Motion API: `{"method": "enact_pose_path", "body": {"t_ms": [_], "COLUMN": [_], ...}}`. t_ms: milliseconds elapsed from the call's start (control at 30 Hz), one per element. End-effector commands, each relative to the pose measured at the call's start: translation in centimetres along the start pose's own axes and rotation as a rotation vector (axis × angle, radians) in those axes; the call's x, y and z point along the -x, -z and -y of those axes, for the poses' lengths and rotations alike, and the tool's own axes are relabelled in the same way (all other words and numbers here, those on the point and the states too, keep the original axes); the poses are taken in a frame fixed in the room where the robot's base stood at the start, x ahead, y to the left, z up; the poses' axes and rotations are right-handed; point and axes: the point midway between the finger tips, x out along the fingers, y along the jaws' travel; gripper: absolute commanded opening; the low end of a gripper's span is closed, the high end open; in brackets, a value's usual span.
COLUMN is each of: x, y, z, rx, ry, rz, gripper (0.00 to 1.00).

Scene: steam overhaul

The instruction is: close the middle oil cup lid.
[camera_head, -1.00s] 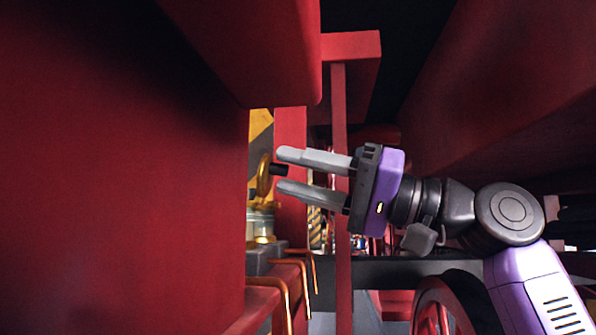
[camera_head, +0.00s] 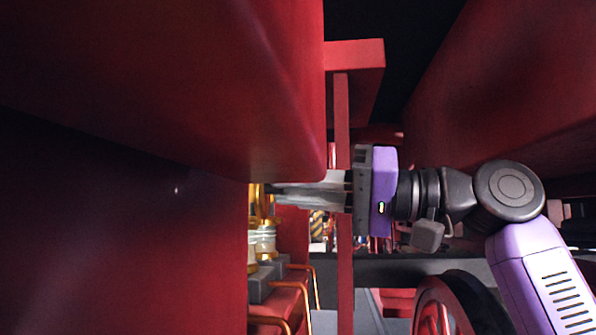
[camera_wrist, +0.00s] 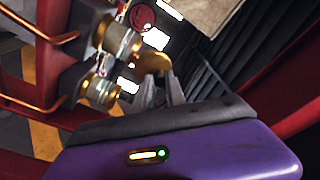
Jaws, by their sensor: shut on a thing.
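My gripper (camera_head: 270,190) reaches in from the right at the height of the brass oil cup lid (camera_head: 257,203). Its fingers are shut on the lid's small handle, which the fingers hide. The lid stands raised above a glass-and-brass oil cup (camera_head: 263,241) in the head view. In the wrist view the rounded brass lid (camera_wrist: 152,62) shows just beyond the fingertips (camera_wrist: 160,88). Oil cups with brass and pale bodies (camera_wrist: 100,92) stand to its left there. I cannot tell from these views which cup in the row is the middle one.
A large red beam (camera_head: 220,90) hangs close above the fingers and hides part of the cups. A thin red upright (camera_head: 344,270) stands by my gripper. Copper pipes (camera_head: 300,290) run below grey blocks (camera_head: 262,283). A red wheel (camera_head: 432,310) is lower right.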

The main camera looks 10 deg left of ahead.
Motion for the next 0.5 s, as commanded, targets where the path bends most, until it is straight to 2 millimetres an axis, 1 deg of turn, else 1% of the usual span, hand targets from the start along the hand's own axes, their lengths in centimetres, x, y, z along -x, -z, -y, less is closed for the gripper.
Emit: {"method": "enact_pose_path", "body": {"t_ms": [33,100,500], "x": [-0.3,-0.7,-2.8], "y": [0.8,1.0,1.1], "z": [0.8,1.1,1.5], "rx": [0.004,0.011,0.051], "ry": [-0.031,-0.075,-0.341], "rz": [0.031,0.077,0.345], "gripper": [0.0,0.0,0.0]}}
